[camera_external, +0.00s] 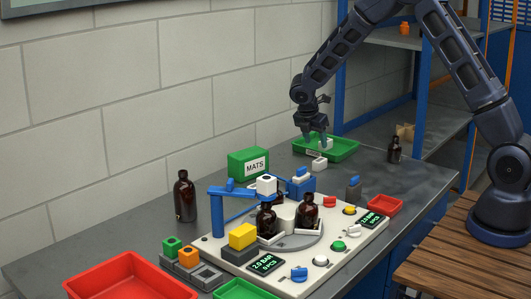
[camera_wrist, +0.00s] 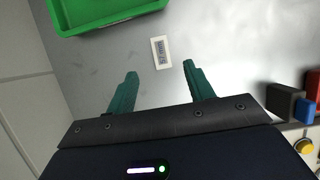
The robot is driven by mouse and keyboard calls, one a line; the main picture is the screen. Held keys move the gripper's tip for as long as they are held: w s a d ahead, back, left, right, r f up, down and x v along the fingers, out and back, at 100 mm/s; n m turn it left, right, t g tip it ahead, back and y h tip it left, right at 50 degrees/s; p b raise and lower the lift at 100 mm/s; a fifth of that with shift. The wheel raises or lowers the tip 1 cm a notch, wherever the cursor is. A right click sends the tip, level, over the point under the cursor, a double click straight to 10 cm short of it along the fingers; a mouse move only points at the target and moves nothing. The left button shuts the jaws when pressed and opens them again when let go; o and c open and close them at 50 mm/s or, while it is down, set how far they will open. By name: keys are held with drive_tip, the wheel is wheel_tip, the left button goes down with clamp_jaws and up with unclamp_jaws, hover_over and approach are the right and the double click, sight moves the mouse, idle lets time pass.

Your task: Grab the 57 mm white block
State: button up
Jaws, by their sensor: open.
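A small white block (camera_external: 319,163) lies on the grey bench in front of the green tray. In the wrist view a white block (camera_wrist: 161,52) with a dark marking on its top lies just beyond the fingertips, roughly centred between them and apart from both. My gripper (camera_external: 316,146) is open and empty, with teal fingers pointing down near the green tray, above and behind the block in the external view. It also shows in the wrist view (camera_wrist: 160,70). I cannot tell its exact height above the bench.
The green tray (camera_wrist: 110,14) is close at upper left in the wrist view. A green MATS box (camera_external: 248,163) and a blue block (camera_wrist: 285,102) stand nearby. The white fixture board (camera_external: 330,262) with amber bottles fills the front. A lone bottle (camera_external: 394,150) stands right. Bare bench surrounds the block.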

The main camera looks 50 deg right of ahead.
sight(320, 160)
drive_tip(key=x, duration=0.9)
drive_tip(key=shift+f, duration=0.45)
drive_tip(key=c, duration=1.1)
drive_tip(key=shift+r, duration=0.15)
